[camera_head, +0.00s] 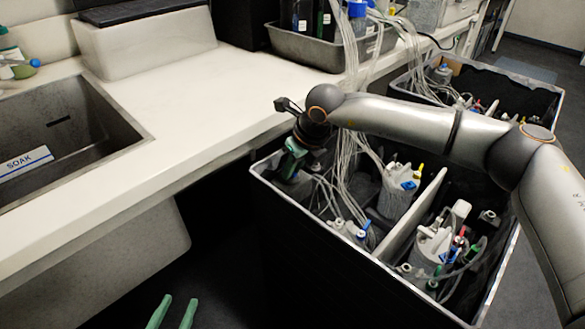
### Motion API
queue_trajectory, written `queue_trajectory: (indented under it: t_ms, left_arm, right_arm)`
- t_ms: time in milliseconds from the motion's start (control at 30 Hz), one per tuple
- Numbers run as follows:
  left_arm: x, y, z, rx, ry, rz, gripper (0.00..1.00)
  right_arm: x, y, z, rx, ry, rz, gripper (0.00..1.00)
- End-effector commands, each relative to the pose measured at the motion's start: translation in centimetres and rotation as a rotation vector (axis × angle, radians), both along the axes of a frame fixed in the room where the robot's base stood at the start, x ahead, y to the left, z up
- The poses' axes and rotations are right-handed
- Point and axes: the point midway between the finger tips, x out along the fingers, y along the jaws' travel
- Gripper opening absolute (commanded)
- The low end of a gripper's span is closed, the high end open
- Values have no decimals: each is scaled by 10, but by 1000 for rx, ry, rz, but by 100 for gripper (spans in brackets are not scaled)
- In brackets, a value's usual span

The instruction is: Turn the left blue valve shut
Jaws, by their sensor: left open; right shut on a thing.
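My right gripper (291,164) reaches down into the left end of the near black bin (330,262), its green fingers just inside the rim. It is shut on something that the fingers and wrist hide. Small blue valve pieces (361,234) show among the tubes near the bin's front wall, to the right of and below this gripper. My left gripper (173,313) shows only two green fingertips at the bottom edge, apart and empty.
A white divider (412,215) splits the bin, with a second tubed bottle (432,248) on its right. Clear tubes (351,125) hang from a grey tray (306,48) on the counter (200,95). A sink (60,130) is at left. The dark floor beside the bin looks free.

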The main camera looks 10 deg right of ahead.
Motion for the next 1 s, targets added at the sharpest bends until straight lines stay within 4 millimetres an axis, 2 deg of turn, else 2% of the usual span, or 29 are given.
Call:
queue_trajectory:
  t_ms: [700, 733, 1000]
  left_arm:
    - [0, 0, 1, 0, -1, 0, 50]
    - [0, 0, 1, 0, -1, 0, 50]
    - [0, 0, 0, 0, -1, 0, 50]
  right_arm:
    - [1, -2, 1, -3, -3, -5, 0]
    - [1, -2, 1, -3, -3, -5, 20]
    - [1, -1, 0, -2, -2, -2, 50]
